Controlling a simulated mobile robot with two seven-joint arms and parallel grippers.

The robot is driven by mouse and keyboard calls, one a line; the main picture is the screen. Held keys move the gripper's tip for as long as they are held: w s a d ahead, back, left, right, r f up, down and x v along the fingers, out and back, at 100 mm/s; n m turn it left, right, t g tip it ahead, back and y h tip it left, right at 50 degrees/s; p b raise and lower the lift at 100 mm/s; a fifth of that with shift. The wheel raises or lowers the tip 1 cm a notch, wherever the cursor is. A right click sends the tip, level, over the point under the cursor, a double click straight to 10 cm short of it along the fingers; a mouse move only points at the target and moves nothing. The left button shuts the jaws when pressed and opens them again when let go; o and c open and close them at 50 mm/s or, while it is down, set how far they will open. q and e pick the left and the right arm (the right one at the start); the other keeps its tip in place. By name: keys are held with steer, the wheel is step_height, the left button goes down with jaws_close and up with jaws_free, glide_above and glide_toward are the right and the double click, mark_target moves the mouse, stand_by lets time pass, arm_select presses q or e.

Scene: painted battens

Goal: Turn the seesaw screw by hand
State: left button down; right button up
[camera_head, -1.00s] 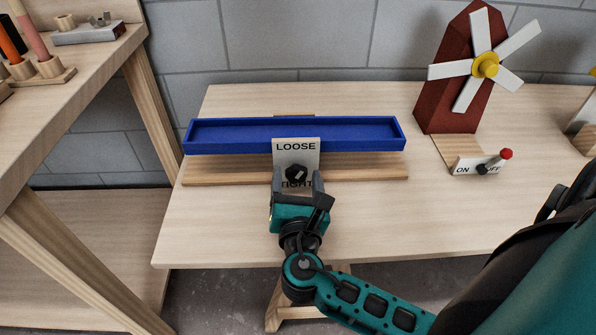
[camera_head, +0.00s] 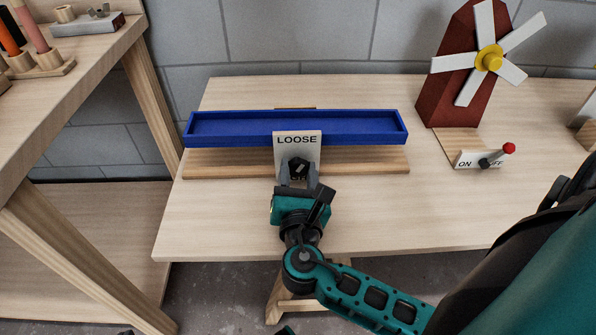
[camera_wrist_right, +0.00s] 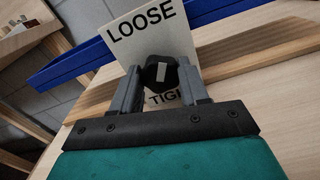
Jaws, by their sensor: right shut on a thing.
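The seesaw has a long blue trough (camera_head: 230,128), which looks roughly level, above a wooden base (camera_head: 225,163). A white plate (camera_head: 297,139) at its middle reads LOOSE at the top; TIGHT below is partly hidden by my gripper. The black screw knob (camera_head: 298,166) sits on this plate. My right gripper (camera_head: 299,170) is shut on the knob, one grey finger on each side. In the right wrist view, the knob (camera_wrist_right: 160,72) with its pale mark is between the fingertips, and the plate (camera_wrist_right: 150,35) appears tilted. My left gripper is not in view.
A red windmill (camera_head: 455,95) and an ON/OFF switch with a red-tipped lever (camera_head: 508,149) stand to the right. Another wooden table (camera_head: 95,70) with pegs is at left. The tabletop (camera_head: 210,220) left of my arm is clear. A tiled wall is behind.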

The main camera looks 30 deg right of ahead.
stand_by(0.3)
steer(key=m, duration=0.3)
steer(key=shift+m, duration=0.4)
steer(key=shift+m+b, duration=0.6)
steer(key=shift+m, duration=0.9)
steer(key=shift+d, duration=0.1)
steer(key=shift+r, duration=0.1)
steer(key=o, duration=1)
steer(key=shift+o, duration=0.2)
